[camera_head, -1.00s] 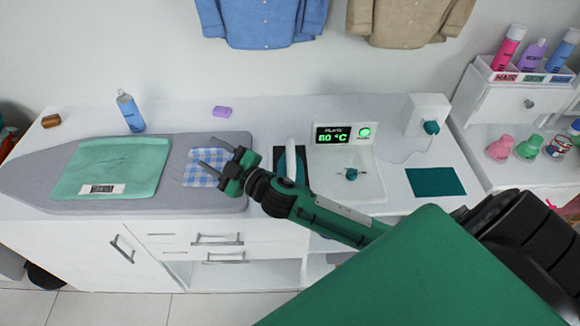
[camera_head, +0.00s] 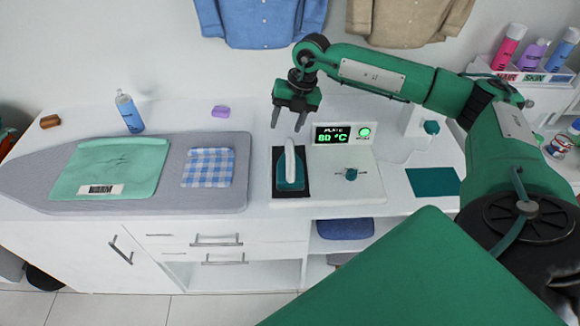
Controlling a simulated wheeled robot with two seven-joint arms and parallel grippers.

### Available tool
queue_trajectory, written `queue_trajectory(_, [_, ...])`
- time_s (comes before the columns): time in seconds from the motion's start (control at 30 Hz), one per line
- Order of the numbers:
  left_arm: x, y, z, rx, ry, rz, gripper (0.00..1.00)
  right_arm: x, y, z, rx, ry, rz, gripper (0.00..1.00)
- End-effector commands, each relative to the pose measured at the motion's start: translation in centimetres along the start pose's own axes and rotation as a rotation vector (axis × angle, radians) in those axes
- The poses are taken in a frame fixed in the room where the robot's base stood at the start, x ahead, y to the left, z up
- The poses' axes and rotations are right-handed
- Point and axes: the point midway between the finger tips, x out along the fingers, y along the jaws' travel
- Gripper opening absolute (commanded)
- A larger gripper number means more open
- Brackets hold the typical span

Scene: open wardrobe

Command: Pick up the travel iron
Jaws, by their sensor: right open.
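The travel iron (camera_head: 291,172) has a white handle and a teal body. It stands on a black pad (camera_head: 305,189) at the left part of the white station with the green display (camera_head: 340,134). My right gripper (camera_head: 286,121) is open and empty, fingers pointing down. In the picture it is just above the top end of the iron's handle, apart from it. The exact height and depth between them cannot be told. My left gripper is not in view.
An ironing board (camera_head: 215,142) with a folded green cloth (camera_head: 110,166) and a checked cloth (camera_head: 208,168) lies left of the iron. A small knob (camera_head: 351,174) and a teal mat (camera_head: 433,182) are to the right. Shirts (camera_head: 260,20) hang behind.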

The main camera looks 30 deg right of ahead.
Motion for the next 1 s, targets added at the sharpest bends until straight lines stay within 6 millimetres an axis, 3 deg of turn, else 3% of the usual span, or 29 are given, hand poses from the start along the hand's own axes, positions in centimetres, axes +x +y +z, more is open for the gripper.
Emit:
queue_trajectory(0.07, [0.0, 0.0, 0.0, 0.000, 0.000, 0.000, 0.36, -1.0, -1.6, 0.9, 0.026, -0.026, -0.059, 0.50])
queue_trajectory(0.17, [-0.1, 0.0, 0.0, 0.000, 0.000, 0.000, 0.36, -1.2, -2.4, 1.2, 0.041, -0.035, -0.092, 0.50])
queue_trajectory(0.6, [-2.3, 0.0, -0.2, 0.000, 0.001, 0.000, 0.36, 6.2, -3.1, 1.4, 0.041, -0.033, -0.094, 0.50])
queue_trajectory(0.77, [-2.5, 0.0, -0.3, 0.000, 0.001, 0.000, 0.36, 7.1, -3.2, 1.4, 0.041, -0.034, -0.093, 0.50])
queue_trajectory(1.0, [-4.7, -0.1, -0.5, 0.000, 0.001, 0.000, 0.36, 9.6, -3.7, 0.7, 0.040, -0.032, -0.093, 0.50])
